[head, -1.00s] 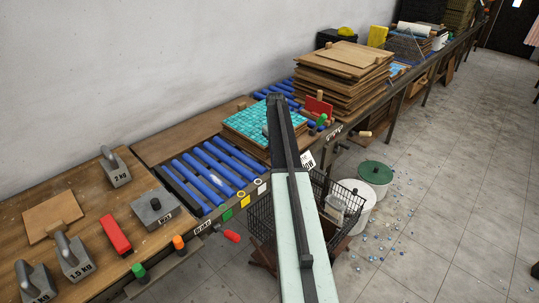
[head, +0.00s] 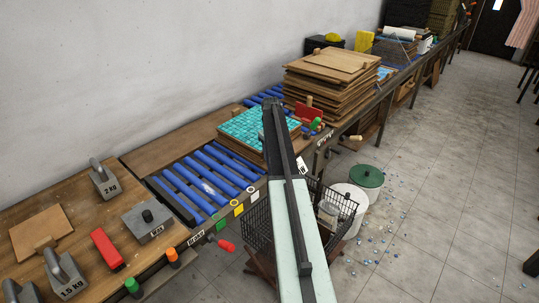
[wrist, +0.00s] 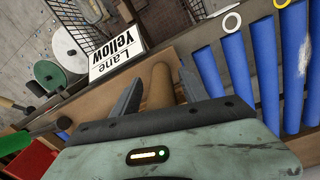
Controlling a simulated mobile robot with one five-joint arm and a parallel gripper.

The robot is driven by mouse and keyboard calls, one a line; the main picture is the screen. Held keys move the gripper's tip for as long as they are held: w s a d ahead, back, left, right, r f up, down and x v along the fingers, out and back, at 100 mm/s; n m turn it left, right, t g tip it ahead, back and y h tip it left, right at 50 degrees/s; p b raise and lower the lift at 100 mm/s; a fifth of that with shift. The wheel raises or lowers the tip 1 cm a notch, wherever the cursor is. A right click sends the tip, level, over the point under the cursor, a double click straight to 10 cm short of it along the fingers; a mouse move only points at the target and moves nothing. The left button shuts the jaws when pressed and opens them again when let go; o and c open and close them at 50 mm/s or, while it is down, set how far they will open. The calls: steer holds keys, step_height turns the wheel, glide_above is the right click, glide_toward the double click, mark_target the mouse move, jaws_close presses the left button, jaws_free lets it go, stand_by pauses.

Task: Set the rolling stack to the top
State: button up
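A stack of boards topped with a turquoise mosaic sheet (head: 248,126) sits on the roller lane, beyond the bare blue rollers (head: 190,183). My gripper (wrist: 159,88) is beside that stack, at the lane's front side; in the head view my arm hides its fingers and part of the stack. In the wrist view its fingers are apart, with a round wooden peg (wrist: 160,78) between them and gaps showing beside it. I cannot tell what the peg belongs to. A "Lane Yellow" sign (wrist: 116,50) shows upside down near the left finger.
A tall pile of brown boards (head: 325,82) stands farther along the bench. Several weights, one marked 2 kg (head: 104,180), and a red block (head: 106,249) lie on the near bench. A wire basket (head: 257,228) and green-lidded bucket (head: 366,177) stand below. Floor at right is mostly open.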

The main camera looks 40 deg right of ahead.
steer(key=shift+r, duration=0.1)
step_height(320, 180, up, 8)
steer(key=p, duration=0.8)
steer(key=shift+a, duration=0.15)
steer(key=shift+f, duration=0.2)
